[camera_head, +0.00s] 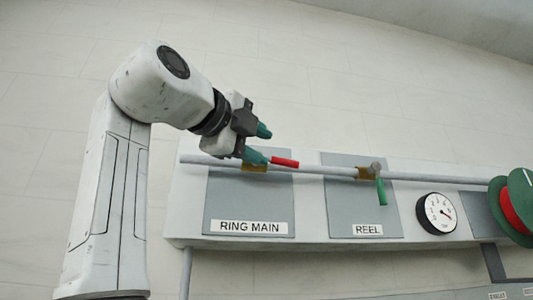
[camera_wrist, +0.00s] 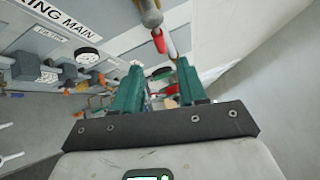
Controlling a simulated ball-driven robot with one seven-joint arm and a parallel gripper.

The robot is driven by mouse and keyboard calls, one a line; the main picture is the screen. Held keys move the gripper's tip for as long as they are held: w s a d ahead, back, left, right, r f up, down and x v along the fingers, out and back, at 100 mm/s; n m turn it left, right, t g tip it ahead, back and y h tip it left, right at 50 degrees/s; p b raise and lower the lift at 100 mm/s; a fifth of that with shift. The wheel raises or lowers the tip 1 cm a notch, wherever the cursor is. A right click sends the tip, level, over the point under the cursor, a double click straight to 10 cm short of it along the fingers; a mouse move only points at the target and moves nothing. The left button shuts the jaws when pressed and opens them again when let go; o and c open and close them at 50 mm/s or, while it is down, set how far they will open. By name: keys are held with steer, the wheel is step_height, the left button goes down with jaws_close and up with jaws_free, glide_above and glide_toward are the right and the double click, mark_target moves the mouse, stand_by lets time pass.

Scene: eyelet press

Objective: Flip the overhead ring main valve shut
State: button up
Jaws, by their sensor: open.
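The ring main valve is on the overhead pipe above the RING MAIN label (camera_head: 249,227), with a brass body (camera_head: 254,168). Its red lever (camera_head: 285,162) lies roughly along the pipe, pointing right. My gripper (camera_head: 263,144) is open, its teal fingers beside the valve; the lower finger overlaps the valve body in the head view, and I cannot tell whether it touches. In the wrist view the red lever (camera_wrist: 158,41) shows ahead, just above the gap between the fingertips (camera_wrist: 158,66). Nothing is between the fingers.
The pipe (camera_head: 325,170) runs right to the REEL valve, whose green lever (camera_head: 381,190) hangs down. A round gauge (camera_head: 437,213) and a green and red reel (camera_head: 515,207) are farther right. The panel (camera_head: 310,210) stands close behind the pipe. Bare wall lies above it.

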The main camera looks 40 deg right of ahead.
mark_target(284, 161)
steer(key=p+x, duration=0.2)
steer(key=x, duration=0.8)
steer(key=shift+w+d+p, duration=0.15)
steer(key=shift+d+p, duration=0.15)
steer(key=shift+d, duration=0.1)
jaws_close()
